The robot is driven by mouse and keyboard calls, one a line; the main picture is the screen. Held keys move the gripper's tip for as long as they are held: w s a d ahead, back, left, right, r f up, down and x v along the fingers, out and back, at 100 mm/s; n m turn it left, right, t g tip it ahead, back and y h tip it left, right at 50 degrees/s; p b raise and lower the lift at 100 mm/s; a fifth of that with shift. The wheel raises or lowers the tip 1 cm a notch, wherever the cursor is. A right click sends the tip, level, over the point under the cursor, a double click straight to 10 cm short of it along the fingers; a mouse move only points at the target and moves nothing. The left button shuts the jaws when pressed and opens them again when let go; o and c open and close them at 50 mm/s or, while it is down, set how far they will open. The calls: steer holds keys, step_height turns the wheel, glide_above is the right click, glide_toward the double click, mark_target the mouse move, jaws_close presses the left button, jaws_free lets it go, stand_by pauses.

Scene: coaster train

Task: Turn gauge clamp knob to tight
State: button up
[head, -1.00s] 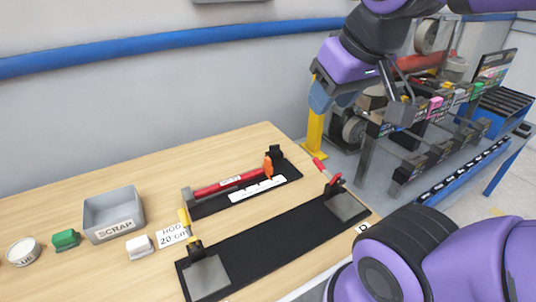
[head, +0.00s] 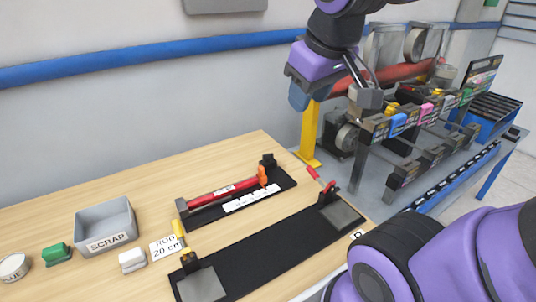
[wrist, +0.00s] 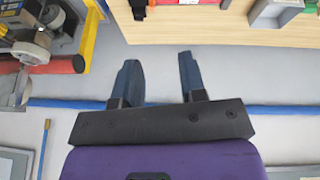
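The gauge is a black board (head: 205,217) on the wooden table with a red rod (head: 220,191) and a white scale strip (head: 250,197). An orange upright piece (head: 262,175), likely the clamp knob, stands at the rod's right end, in front of a black end block (head: 268,160). Whether it is tight or loose cannot be told. My gripper (head: 298,97) is above and behind the table's far right corner, apart from the gauge. In the wrist view my gripper (wrist: 158,62) has its two blue fingers apart with nothing between them.
A long black mat (head: 268,252) with metal plates and red and yellow handles lies in front of the gauge. A grey SCRAP bin (head: 105,226) and green and white blocks stand left. A yellow post (head: 309,135) and a rack (head: 400,130) stand right.

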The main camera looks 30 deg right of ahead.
steer(key=w+d+f+n+g+h, duration=0.15)
steer(key=w+n, duration=0.25)
steer(key=w, duration=0.7)
steer(key=n+g+y, duration=0.2)
steer(key=n+g, duration=0.1)
steer(key=n, duration=0.6)
glide_above(268, 157)
step_height(268, 157, down, 24)
steer(key=f, duration=1.1)
steer(key=shift+w+d, duration=0.15)
steer(key=shift+w, duration=0.1)
jaws_close()
